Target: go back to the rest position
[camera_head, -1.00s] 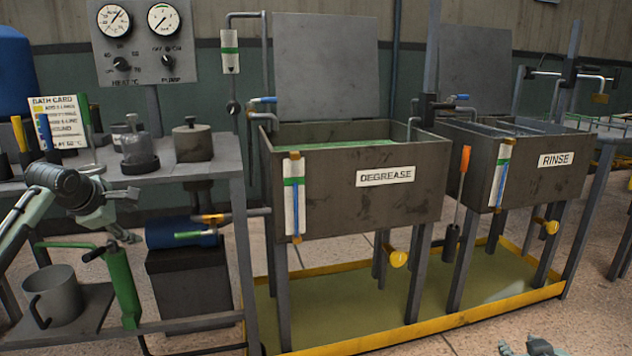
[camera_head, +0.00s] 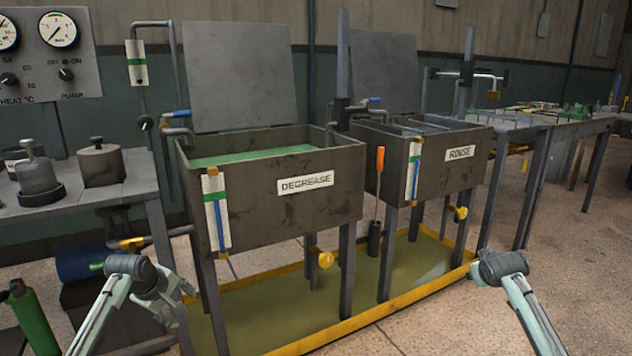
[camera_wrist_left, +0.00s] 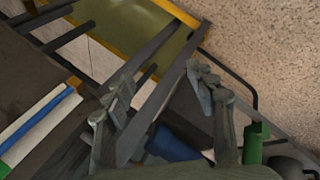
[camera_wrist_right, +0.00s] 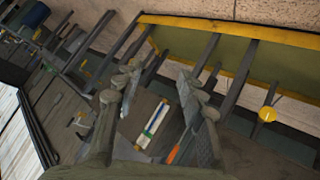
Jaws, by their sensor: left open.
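My left gripper (camera_wrist_left: 160,92) is open and empty, its two fingers spread in the left wrist view. In the head view my left arm is low at the left, in front of the degrease tank's legs. My right gripper (camera_wrist_right: 160,85) has its fingers spread with nothing held between them. In the head view my right arm is at the lower right, in front of the rinse tank; its fingers are hard to make out there. Both arms are apart from the tanks as far as I can see.
The degrease tank (camera_head: 250,215) and rinse tank (camera_head: 438,178) stand in a yellow-edged tray (camera_head: 362,318). A bench with pots (camera_head: 100,163) is at the left, a green cylinder (camera_head: 32,318) below. A long table (camera_head: 545,118) stands at the right. Floor at the lower right is clear.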

